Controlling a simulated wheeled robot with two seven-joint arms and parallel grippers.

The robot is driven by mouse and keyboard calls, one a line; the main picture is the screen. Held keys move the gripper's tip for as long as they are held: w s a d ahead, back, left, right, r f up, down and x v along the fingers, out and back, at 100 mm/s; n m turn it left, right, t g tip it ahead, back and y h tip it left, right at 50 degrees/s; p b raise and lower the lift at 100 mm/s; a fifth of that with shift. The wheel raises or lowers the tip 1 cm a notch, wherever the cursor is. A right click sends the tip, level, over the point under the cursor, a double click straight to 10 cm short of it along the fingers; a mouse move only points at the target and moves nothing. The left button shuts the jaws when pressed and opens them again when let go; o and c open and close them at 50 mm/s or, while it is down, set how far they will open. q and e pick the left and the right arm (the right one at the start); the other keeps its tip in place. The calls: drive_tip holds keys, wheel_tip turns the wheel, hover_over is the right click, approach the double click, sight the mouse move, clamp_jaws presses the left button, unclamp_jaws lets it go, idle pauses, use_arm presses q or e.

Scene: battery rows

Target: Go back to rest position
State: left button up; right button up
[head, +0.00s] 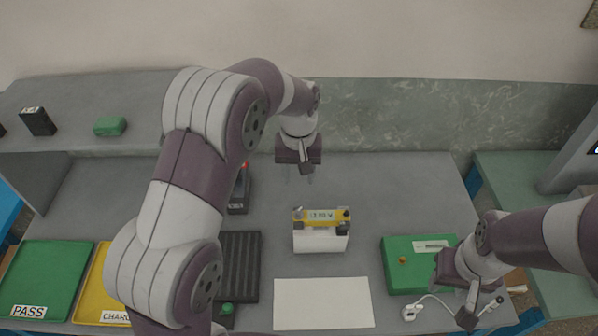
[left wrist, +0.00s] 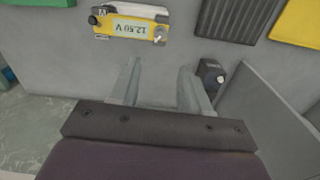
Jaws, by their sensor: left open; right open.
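My left gripper (head: 300,175) is over the back middle of the workbench, pointing down. In the left wrist view its two fingers (left wrist: 158,68) are spread with nothing between them. It is behind and above the yellow meter (head: 321,217), which reads about 12.50 V in the left wrist view (left wrist: 131,24) and rests on a white block (head: 320,241).
A dark ribbed tray (head: 240,265), a green PASS mat (head: 48,278) and a yellow mat (head: 93,285) lie to the left. A dark device (head: 238,198) stands partly behind my left arm. A white sheet (head: 323,303) lies in front. The bench's back right is clear.

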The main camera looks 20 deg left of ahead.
use_arm(q)
drive_tip(key=s+a+f+m+t+b, duration=0.1)
drive_tip(key=s+a, duration=0.3)
drive_tip(key=s, duration=1.4)
drive_tip(key=shift+s+m, duration=0.3)
drive_tip(key=shift+m, duration=0.6)
drive_tip(key=shift+s, duration=0.15)
